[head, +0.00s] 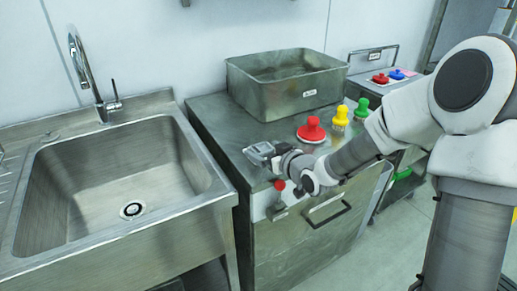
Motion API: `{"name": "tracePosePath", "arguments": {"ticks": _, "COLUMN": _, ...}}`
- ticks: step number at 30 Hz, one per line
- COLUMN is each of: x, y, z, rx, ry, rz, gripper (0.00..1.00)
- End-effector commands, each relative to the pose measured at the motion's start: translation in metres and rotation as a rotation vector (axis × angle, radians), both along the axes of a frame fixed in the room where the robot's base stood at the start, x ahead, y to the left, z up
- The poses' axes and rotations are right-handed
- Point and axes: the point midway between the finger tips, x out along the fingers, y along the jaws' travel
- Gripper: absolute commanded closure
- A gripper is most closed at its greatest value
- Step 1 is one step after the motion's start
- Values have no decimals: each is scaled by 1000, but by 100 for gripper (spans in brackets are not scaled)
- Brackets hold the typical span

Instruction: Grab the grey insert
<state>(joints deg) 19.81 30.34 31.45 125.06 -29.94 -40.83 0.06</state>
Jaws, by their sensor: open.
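My gripper (259,153) is over the front left part of the steel cabinet top (218,118), left of the red-topped piece. It is open, but small in the picture, and its fingers are hard to make out. I cannot pick out a grey insert with certainty. My wrist and forearm cover part of the cabinet top and front edge. Whether anything lies between or under the fingers cannot be told.
A steel bin (288,97) stands at the cabinet's back. Red (311,130), yellow (341,116) and green (362,107) pieces stand to its front right. A sink (120,175) is on the left. A drawer handle (329,215) sticks out in front.

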Motion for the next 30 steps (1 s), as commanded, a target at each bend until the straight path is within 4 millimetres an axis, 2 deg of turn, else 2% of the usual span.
{"name": "tracePosePath", "arguments": {"ticks": 5, "x": 0, "y": 0, "z": 0, "rx": 0, "ry": 0, "rz": 0, "gripper": 2}}
{"name": "tracePosePath", "arguments": {"ticks": 18, "x": 0, "y": 0, "z": 0, "rx": 0, "ry": 0, "rz": 0, "gripper": 81}}
{"name": "tracePosePath", "arguments": {"ticks": 26, "x": 0, "y": 0, "z": 2, "rx": 0, "ry": -1, "rz": 0, "gripper": 82}}
{"name": "tracePosePath", "arguments": {"ticks": 30, "x": 0, "y": 0, "z": 11, "rx": -1, "ry": -4, "rz": 1, "gripper": 82}}
